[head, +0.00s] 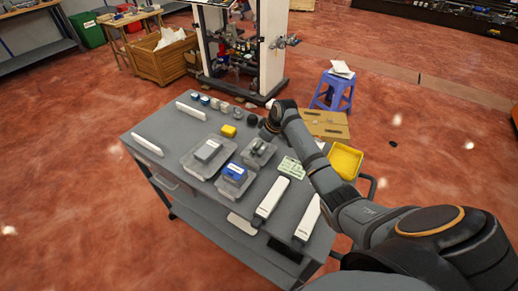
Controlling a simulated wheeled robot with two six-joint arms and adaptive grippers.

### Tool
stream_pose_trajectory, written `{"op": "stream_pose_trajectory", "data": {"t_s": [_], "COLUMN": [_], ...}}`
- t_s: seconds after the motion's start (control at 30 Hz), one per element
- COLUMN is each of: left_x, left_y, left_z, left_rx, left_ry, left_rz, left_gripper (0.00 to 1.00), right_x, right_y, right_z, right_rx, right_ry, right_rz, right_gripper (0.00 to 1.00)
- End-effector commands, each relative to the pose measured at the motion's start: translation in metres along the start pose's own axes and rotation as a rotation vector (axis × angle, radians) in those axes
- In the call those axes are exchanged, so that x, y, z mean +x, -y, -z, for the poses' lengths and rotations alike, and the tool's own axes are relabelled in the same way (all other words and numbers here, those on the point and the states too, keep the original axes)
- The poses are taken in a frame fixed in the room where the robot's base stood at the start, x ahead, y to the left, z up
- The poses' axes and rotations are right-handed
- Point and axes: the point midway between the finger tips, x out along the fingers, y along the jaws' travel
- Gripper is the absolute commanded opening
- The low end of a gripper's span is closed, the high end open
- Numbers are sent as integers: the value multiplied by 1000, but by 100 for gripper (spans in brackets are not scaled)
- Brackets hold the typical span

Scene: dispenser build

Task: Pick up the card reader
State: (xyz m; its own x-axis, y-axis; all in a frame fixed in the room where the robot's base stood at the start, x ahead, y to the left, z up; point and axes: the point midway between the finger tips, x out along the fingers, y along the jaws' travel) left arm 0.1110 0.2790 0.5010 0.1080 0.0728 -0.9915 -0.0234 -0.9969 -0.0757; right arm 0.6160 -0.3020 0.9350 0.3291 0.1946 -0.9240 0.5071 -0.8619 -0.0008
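No object is clearly marked as the card reader. Candidates are a grey box with a pale top (208,150) in a clear tray (188,162) on the grey cart, and a blue box (235,171) in a second clear tray to its right. My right arm reaches in from the right over the cart. Its gripper (267,130) is small and dark near the cart's back edge, behind the tray of grey parts and apart from both boxes. I cannot make out its fingers or anything in them. My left gripper is not in view.
The cart top (215,205) also holds a tray of grey parts (259,149), a yellow block (228,131), a green board (291,167), long white bars (271,198) and small parts along the back. A yellow bin (345,161) is at its right. A machine frame (235,55) stands behind.

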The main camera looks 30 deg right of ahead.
Motion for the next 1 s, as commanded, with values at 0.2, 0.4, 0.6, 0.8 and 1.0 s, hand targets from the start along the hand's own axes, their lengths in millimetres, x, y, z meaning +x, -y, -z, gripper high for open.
{"op": "stream_pose_trajectory", "data": {"t_s": [0.2, 0.4, 0.6, 0.8, 1.0], "left_x": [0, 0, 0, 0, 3], "left_y": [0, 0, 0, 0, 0], "left_z": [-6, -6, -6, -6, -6], "left_rx": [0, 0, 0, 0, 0], "left_ry": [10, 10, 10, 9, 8], "left_rz": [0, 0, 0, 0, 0], "left_gripper": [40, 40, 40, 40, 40], "right_x": [2, 2, 2, 1, -1], "right_y": [0, 0, 0, 0, -1], "right_z": [0, 0, 0, 0, 2], "right_rx": [-1, -1, -1, -1, -1], "right_ry": [0, 1, 0, 0, -2], "right_rz": [-1, -1, -1, -1, -3], "right_gripper": [87, 61, 34, 22, 22]}}
